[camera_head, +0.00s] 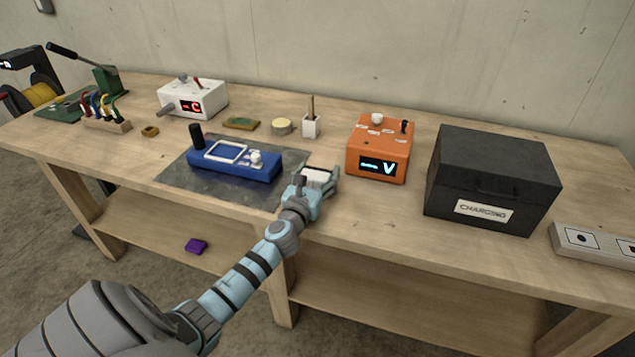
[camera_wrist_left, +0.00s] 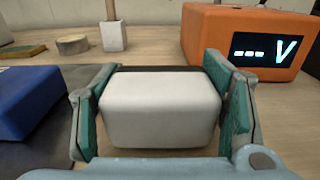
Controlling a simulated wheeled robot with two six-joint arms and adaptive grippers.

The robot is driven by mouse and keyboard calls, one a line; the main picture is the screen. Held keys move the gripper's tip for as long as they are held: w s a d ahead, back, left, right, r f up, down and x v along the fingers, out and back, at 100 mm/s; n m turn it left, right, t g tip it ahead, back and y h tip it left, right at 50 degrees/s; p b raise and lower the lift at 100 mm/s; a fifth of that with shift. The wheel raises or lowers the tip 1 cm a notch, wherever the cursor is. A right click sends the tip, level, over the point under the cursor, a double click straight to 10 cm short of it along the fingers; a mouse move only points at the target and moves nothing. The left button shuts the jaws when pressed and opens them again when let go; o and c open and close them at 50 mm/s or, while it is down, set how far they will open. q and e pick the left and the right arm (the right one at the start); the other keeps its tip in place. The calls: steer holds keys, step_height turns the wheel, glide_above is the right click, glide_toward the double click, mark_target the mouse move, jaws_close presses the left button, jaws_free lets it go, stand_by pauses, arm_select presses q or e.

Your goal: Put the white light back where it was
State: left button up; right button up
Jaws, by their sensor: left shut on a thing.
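My left gripper (camera_head: 316,186) is shut on a white block-shaped thing, the white light (camera_head: 318,175), near the front of the workbench. In the left wrist view the white light (camera_wrist_left: 160,105) sits between the two teal-padded fingers of the gripper (camera_wrist_left: 162,112). Its far edge shows a dark strip. Whether it touches the bench is hard to tell. It is just right of the grey mat (camera_head: 185,180), which carries a blue device (camera_head: 235,163), and left of the orange box (camera_head: 380,150) with a lit display. My right gripper is not in view.
A black case (camera_head: 492,170) labelled CHARGING stands to the right, with a power strip (camera_head: 595,243) beyond it. A white box with a red display (camera_head: 195,98), a sponge-like tin (camera_head: 281,126) and a white holder (camera_head: 311,126) stand behind. A purple thing (camera_head: 196,246) lies on the lower shelf.

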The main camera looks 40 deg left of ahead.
arm_select(q)
steer(key=shift+r, duration=0.25)
steer(key=shift+f+b, duration=0.4)
steer(key=shift+f, duration=0.25)
